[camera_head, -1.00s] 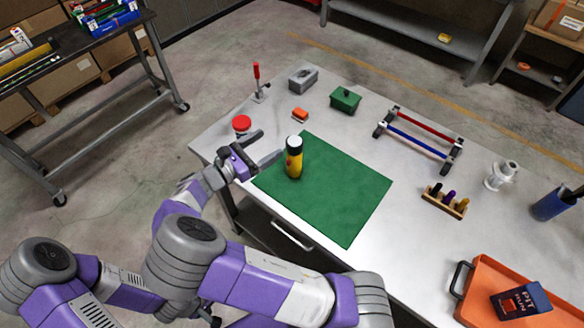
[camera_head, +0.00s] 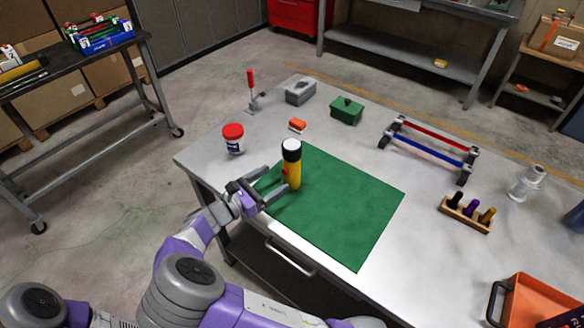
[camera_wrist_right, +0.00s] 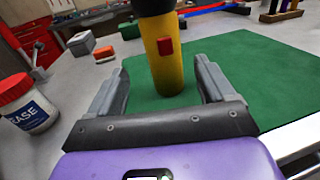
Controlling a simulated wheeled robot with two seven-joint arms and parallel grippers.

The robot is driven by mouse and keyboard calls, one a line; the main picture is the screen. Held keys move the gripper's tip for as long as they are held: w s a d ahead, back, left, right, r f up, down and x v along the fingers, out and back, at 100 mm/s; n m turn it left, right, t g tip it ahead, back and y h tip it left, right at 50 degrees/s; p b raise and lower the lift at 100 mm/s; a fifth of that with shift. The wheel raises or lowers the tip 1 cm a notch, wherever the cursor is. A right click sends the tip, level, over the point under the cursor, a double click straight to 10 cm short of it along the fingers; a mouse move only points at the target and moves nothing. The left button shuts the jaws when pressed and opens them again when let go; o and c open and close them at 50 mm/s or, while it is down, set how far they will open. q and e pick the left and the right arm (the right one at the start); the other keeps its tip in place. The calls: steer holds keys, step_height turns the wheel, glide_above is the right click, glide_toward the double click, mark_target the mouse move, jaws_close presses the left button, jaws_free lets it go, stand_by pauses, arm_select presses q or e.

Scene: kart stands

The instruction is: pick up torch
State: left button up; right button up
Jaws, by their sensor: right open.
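The torch (camera_head: 292,175) stands upright on the green mat (camera_head: 345,205). It has a yellow body, a red button, a black head and a white lens on top. My right gripper (camera_head: 275,180) is open, low over the left edge of the mat, with its fingers pointing at the torch. In the right wrist view, the torch (camera_wrist_right: 167,62) lines up between the two open fingers (camera_wrist_right: 160,80), with a gap on each side. Its top is cut off there. I cannot tell how far the fingertips reach past it. My left gripper is out of view.
A red-lidded jar (camera_head: 233,140) stands close left of my right gripper; it also shows in the wrist view (camera_wrist_right: 27,103). Farther back are an orange block (camera_head: 298,125), a green box (camera_head: 346,110) and a red-handled clamp (camera_head: 251,90). The mat's right part is clear.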

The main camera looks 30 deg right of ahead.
mark_target(285, 176)
steer(key=d, duration=0.3)
steer(key=d+b, duration=0.1)
steer(key=shift+w+d+f, duration=0.2)
steer(key=shift+d+f, duration=0.1)
steer(key=shift+d, duration=0.1)
steer(key=c, duration=1.3)
steer(key=shift+r, duration=0.15)
